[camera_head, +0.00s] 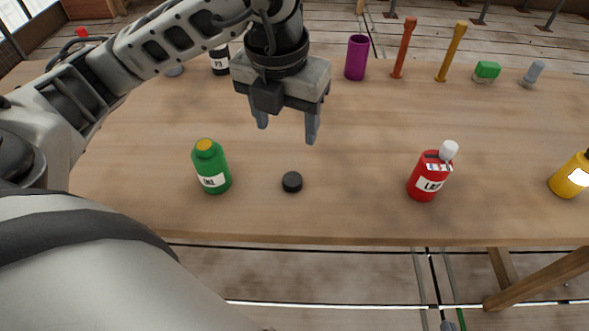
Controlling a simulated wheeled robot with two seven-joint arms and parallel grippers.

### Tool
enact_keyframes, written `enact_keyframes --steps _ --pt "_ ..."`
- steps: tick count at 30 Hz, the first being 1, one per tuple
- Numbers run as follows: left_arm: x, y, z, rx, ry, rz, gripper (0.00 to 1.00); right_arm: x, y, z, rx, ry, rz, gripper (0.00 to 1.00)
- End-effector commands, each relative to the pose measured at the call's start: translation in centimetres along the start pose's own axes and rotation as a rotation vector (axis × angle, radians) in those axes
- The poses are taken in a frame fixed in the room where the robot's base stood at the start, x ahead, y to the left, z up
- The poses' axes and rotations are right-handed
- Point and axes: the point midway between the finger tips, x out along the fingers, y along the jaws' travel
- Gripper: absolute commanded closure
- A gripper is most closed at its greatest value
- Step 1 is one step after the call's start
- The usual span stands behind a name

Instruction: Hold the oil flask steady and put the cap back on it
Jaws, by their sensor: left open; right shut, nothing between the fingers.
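A green flask (212,168) with a white label stands upright on the table, left of centre. Its top shows a yellow-orange disc and no separate cap on it. The label is too small to read surely, so I cannot tell that it is the oil flask. A black round cap (292,182) lies flat on the table to the right of the green flask, apart from it. My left gripper (287,133) is open and empty, fingers pointing down, above the table behind the black cap. My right gripper is not in view.
A red bottle (428,178) with a white top stands right of centre; a yellow bottle (570,177) is at the right edge. A dark bottle (219,62), a purple cup (357,57) and several tools stand at the back. The table (350,215) is clear between the cap and red bottle.

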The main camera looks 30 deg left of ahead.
Motion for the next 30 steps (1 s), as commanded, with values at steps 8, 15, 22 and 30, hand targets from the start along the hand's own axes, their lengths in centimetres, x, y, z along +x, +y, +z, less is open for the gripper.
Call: enact_keyframes --steps 8,15,22,30 --pt "2.1 -0.1 -0.2 0.003 0.008 -0.005 0.39 0.4 0.0 0.7 0.006 -0.001 -0.003 1.00" --pt "7.2 -0.1 -0.1 0.002 0.010 -0.003 0.39 0.7 -0.3 0.4 0.030 0.024 -0.013 1.00" --pt "10.3 -0.1 -0.1 0.003 0.005 -0.005 0.39 0.7 -0.4 0.2 0.040 0.031 -0.015 1.00" --pt "10.8 -0.1 0.0 0.004 0.002 -0.005 0.39 0.7 -0.4 0.3 0.040 0.029 -0.014 1.00"
